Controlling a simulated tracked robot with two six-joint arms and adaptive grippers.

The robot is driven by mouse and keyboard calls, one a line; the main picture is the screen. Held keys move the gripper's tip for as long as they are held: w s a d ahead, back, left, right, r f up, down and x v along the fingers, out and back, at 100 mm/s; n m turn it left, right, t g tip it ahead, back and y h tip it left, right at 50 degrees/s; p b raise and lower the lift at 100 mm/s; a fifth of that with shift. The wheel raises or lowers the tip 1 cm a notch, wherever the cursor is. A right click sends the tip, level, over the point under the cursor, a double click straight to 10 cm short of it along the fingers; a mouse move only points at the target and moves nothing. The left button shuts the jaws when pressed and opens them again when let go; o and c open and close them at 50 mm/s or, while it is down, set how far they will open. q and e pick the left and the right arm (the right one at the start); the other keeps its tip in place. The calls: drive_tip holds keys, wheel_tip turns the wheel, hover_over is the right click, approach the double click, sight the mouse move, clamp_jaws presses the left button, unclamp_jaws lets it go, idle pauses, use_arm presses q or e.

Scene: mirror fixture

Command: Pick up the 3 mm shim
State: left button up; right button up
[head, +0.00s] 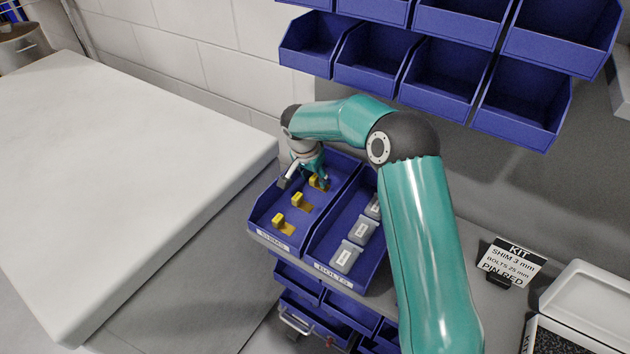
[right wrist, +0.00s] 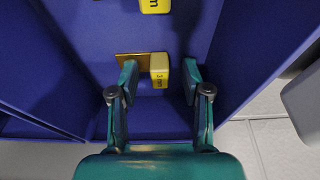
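Three yellow-tabbed shims stand in a row in the blue shims bin: a near one (head: 278,219), a middle one (head: 298,199) and a far one (head: 314,181). My right gripper (head: 305,183) reaches down into the bin at the far shim and partly hides it. In the right wrist view, the right gripper (right wrist: 159,78) is open, with one finger on each side of a yellow tab (right wrist: 160,66) whose sideways label seems to read 3 mm. A brass-coloured plate (right wrist: 131,63) extends from this tab. Gaps show beside the tab. My left gripper is not in view.
The bin's blue walls (right wrist: 262,50) stand close around the gripper. A bolts bin (head: 331,268) with grey boxes is to the right. A kit card (head: 511,262) reads shim 3 mm. Blue bins (head: 440,85) hang above. A white surface (head: 120,180) lies left.

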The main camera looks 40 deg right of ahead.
clamp_jaws()
drive_tip(key=shift+s+a, duration=0.1)
